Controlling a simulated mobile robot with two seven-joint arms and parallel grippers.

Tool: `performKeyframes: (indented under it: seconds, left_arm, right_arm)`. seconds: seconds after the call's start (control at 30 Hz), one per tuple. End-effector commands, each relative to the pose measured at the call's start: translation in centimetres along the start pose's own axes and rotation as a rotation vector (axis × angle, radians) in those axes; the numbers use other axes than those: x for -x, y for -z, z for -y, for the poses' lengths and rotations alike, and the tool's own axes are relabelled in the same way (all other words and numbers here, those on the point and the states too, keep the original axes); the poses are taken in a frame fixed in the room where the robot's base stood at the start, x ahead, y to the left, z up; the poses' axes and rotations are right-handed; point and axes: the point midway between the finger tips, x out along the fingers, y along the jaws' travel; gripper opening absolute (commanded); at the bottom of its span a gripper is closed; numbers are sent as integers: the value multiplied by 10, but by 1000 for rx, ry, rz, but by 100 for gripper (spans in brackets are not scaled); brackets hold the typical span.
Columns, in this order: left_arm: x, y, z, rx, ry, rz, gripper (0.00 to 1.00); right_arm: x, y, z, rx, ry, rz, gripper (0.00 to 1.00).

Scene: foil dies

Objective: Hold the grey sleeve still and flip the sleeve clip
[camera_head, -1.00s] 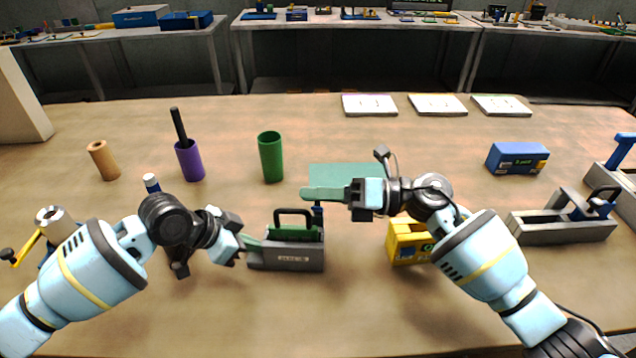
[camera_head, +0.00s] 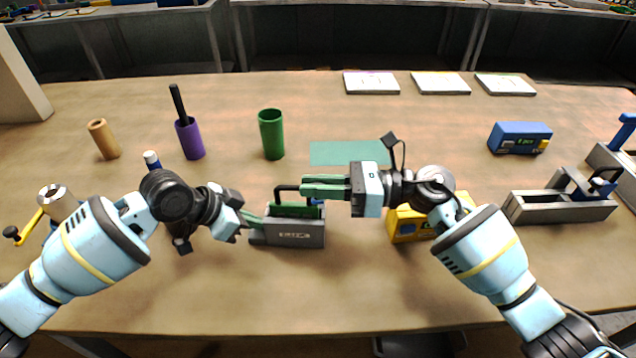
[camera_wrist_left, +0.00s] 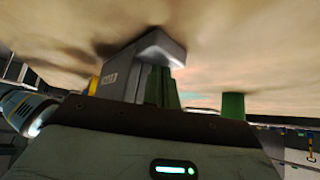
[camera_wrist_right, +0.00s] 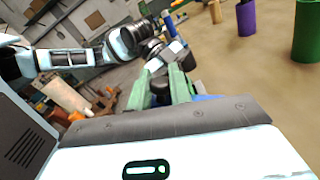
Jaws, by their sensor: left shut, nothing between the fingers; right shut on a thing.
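The grey sleeve (camera_head: 288,236) sits on the table in front of me with a label on its front face. A green insert with a black handle (camera_head: 280,197) stands in it. My left gripper (camera_head: 250,218) is shut and empty at the sleeve's left end; the left wrist view shows the sleeve (camera_wrist_left: 112,80) close ahead. My right gripper (camera_head: 308,187) is at the sleeve's right end, beside the handle. It is shut on what seems to be the blue and black sleeve clip (camera_wrist_right: 205,97), mostly hidden by the fingers.
A yellow box (camera_head: 405,226) stands right of the sleeve, partly behind my right arm. Green (camera_head: 271,135) and purple (camera_head: 190,140) cylinders stand behind on the left. A grey fixture (camera_head: 560,207) is at the right. The teal mat (camera_head: 345,152) is clear.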

Motion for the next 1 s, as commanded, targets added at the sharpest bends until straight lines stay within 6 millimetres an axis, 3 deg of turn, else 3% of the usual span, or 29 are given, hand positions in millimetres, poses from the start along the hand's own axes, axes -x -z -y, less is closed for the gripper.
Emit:
performKeyframes:
  seconds: [0.17, 0.2, 0.33, 0.73, 1.0]
  left_arm:
    - [-4, -7, -2, 4, -8, 16, 0]
    - [-4, -7, -2, 4, -8, 16, 0]
    - [-4, -7, -2, 4, -8, 16, 0]
    - [-4, -7, -2, 4, -8, 16, 0]
    - [-4, -7, -2, 4, -7, 16, 0]
  right_arm:
    - [0, -1, 1, 2, 3, 4, 0]
    - [0, -1, 1, 2, 3, 4, 24]
    - [0, 0, 1, 0, 2, 3, 40]
    - [9, 1, 1, -3, 3, 1, 40]
    - [57, 2, 1, -3, 5, -1, 40]
